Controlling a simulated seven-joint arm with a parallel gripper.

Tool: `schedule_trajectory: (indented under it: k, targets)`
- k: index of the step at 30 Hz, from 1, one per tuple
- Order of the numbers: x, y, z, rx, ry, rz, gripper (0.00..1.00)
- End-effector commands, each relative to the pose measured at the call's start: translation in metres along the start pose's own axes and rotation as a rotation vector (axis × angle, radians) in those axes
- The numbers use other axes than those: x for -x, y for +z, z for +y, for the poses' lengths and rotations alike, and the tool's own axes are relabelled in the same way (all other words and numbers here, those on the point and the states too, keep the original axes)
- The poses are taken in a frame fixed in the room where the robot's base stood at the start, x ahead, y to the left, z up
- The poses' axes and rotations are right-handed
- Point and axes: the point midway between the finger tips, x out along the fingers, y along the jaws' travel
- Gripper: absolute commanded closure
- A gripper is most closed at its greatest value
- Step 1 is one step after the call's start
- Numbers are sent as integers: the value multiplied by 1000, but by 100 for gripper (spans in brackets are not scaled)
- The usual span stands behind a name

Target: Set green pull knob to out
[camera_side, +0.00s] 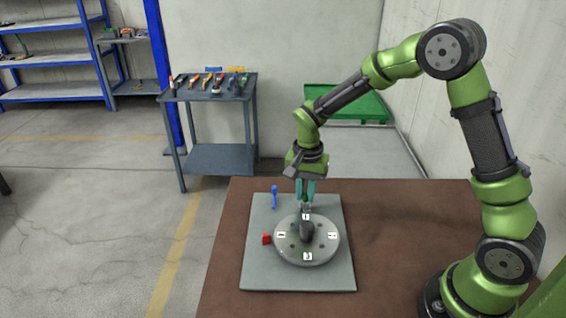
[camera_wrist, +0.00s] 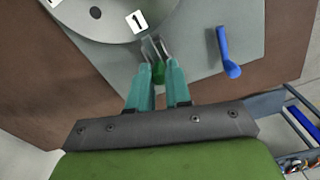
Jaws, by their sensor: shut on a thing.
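The green pull knob (camera_wrist: 158,73) shows between the fingers of my gripper (camera_wrist: 156,52) in the wrist view. My gripper is shut on it, just beside the rim of the grey round dial (camera_wrist: 95,20). In the side view my gripper (camera_side: 305,200) points down at the far edge of the dial (camera_side: 290,252). The knob is hidden behind the fingers there, and how far it stands out cannot be told.
A blue lever (camera_side: 274,196) stands left of my gripper; it also shows in the wrist view (camera_wrist: 228,55). A red block (camera_side: 266,239) sits at the dial's left edge. The grey plate (camera_side: 258,277) lies on a brown table (camera_side: 400,240), clear to the right.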

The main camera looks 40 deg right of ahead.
Motion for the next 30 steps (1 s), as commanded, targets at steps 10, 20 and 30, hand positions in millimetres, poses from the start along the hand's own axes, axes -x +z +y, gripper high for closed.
schedule_trajectory:
  k: [10, 20, 30]
  targets:
    - [1, -22, -6, -1, -6, 6, 100]
    - [1, -21, -6, -1, -4, 4, 56]
    - [14, -21, -6, -1, -5, 4, 56]
